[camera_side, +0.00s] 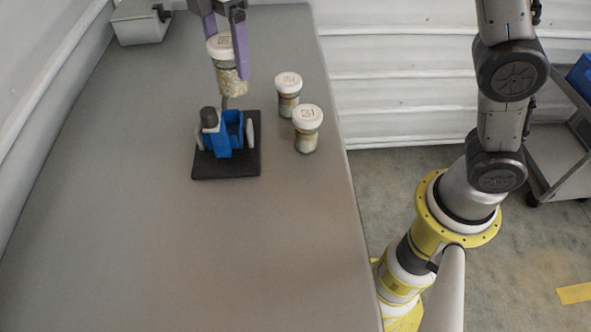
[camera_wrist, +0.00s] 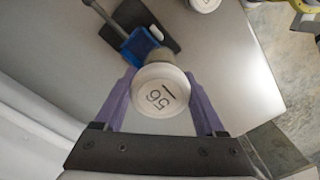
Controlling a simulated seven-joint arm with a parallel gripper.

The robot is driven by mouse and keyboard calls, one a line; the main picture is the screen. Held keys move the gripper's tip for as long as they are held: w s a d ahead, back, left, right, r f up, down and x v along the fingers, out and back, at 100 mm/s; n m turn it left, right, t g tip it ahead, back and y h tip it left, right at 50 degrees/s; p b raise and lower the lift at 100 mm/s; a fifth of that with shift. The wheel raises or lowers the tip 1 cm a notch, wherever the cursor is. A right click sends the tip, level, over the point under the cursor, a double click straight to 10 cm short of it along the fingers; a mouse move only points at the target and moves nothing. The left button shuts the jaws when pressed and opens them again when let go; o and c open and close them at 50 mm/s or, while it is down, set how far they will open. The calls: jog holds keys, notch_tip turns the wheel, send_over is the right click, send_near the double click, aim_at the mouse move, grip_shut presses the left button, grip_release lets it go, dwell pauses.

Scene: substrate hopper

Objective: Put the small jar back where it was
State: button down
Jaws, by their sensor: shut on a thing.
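The small jar (camera_side: 231,80) has a white lid and a pale grainy filling. My gripper (camera_side: 227,58) is shut on it, with a purple finger on each side. The jar is upright or nearly so, above and behind the blue device. In the wrist view the lid of the held jar (camera_wrist: 160,91) shows a printed number, and the gripper (camera_wrist: 160,100) has its fingers on both sides. In the side view I cannot tell how high the jar is above the table.
A blue device (camera_side: 229,133) on a black base (camera_side: 227,171) stands on the grey table (camera_side: 180,240). Two other white-lidded jars stand to its right, one behind (camera_side: 288,104) and one nearer (camera_side: 306,138). A grey box (camera_side: 139,24) is at the back left. The table's front is clear.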

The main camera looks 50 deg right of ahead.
jog(key=s+d+f, duration=0.2)
jog(key=s+d, duration=0.2)
jog(key=s, duration=0.8)
jog(key=s+d+f, duration=0.3)
jog(key=s+d, duration=0.1)
jog(key=s, duration=0.8)
jog(key=shift+n, duration=0.3)
jog(key=shift+w+a+f, duration=1.3)
jog(key=shift+w+f, duration=0.45)
jog(key=shift+f, duration=0.25)
jog(key=shift+w+a+f, duration=1.25)
jog(key=shift+w+f, duration=0.45)
jog(key=shift+f, duration=0.35)
jog(key=shift+w+a+f, duration=1.3)
jog(key=shift+w+f, duration=0.45)
jog(key=shift+f, duration=0.25)
jog(key=shift+f, duration=0.15)
grip_release()
